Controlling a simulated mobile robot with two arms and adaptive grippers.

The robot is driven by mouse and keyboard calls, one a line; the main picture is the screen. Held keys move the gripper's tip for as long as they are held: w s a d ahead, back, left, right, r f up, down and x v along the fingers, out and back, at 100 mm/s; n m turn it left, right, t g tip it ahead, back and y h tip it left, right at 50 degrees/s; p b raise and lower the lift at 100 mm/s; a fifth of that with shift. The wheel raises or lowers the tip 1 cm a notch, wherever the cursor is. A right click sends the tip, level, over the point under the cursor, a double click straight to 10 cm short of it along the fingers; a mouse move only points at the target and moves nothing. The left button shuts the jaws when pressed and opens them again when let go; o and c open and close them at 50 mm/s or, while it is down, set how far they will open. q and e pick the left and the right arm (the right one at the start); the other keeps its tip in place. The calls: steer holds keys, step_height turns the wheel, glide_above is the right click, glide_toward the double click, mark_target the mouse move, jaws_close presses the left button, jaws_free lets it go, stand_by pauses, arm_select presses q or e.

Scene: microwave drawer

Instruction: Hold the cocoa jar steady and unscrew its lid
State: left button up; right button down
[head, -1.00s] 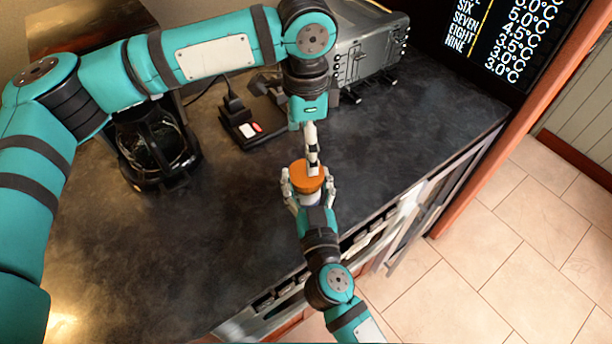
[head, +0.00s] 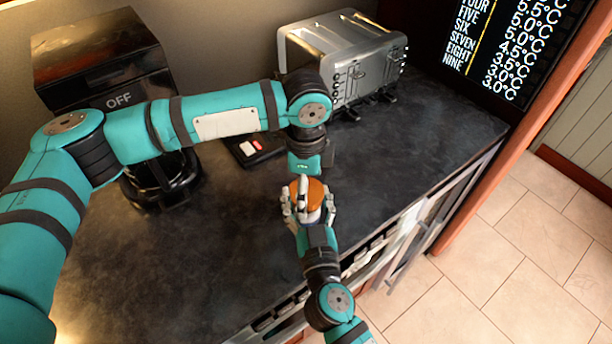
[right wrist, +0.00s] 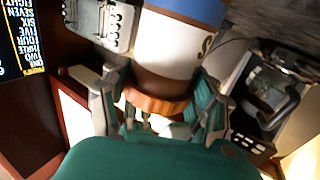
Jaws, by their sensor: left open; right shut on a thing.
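The cocoa jar stands upright with an orange lid (head: 316,195) on top, near the counter's front edge in the head view. My right gripper (head: 309,212) is shut around the jar from the front. In the right wrist view, which is upside down, the jar's white and blue body (right wrist: 172,45) and orange lid (right wrist: 155,104) lie between the right gripper's fingers (right wrist: 155,108). My left gripper (head: 303,190) points down at the lid from above, open, its fingers overlapping the lid in the head view. Whether they touch it, I cannot tell.
A steel toaster (head: 345,55) stands at the back. The counter (head: 190,265) is bare at front left and right of the jar.

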arm_select(q)
steer(key=shift+f, duration=0.1)
steer(key=c, duration=1.3)
steer(key=n, duration=0.4)
steer(key=shift+c, duration=0.2)
steer(key=shift+a, duration=0.15)
arm_select(e)
steer(key=shift+d, duration=0.15)
arm_select(q)
steer(key=shift+a, duration=0.1)
steer(key=o, duration=0.9)
steer(key=shift+f, duration=0.1)
steer(key=o, duration=0.4)
steer(key=shift+c, duration=0.2)
steer(key=shift+d, duration=0.2)
